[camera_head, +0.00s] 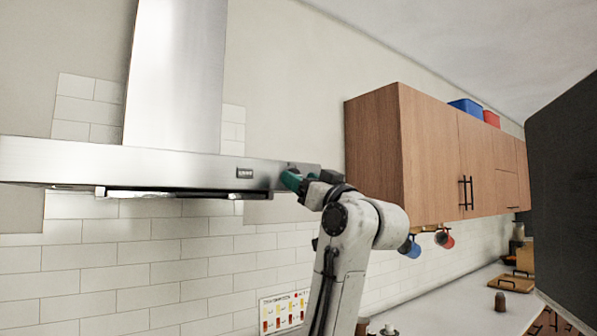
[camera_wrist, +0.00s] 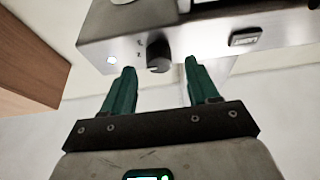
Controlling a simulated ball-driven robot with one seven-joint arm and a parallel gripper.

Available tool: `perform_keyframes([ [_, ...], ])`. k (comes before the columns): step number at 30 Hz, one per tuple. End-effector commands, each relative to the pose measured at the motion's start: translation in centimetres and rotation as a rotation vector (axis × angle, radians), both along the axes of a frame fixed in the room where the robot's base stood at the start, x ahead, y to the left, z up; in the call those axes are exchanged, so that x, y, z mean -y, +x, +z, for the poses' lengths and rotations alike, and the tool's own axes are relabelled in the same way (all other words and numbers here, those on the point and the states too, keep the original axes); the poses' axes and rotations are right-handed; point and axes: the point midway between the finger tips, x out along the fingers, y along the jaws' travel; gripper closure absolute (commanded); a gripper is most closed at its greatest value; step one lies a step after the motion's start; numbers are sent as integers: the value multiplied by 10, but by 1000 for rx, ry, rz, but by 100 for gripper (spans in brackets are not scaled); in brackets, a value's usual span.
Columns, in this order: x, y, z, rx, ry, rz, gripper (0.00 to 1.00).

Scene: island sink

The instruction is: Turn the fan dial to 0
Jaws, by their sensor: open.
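The fan dial (camera_wrist: 158,56) is a dark round knob on the front face of the steel range hood (camera_wrist: 205,30). In the wrist view it stands between and just beyond the tips of my gripper (camera_wrist: 160,72), whose two green fingers are apart and empty. I cannot read the dial's setting. In the head view my gripper (camera_head: 291,180) is at the right end of the hood's front band (camera_head: 130,165) and hides the dial there.
Wooden wall cabinets (camera_head: 375,150) stand close on the right of my arm. Blue (camera_head: 411,248) and red (camera_head: 445,238) mugs hang below them. A counter (camera_head: 450,310) runs underneath.

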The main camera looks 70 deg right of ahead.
Motion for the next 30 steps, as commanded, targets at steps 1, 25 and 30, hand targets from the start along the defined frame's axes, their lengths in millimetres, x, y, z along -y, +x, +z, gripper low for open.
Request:
perform_keyframes([
  [1, 3, 5, 5, -2, 1, 0, 41],
  [25, 11, 17, 8, 0, 0, 0, 69],
  [30, 11, 17, 8, 0, 0, 0, 86],
])
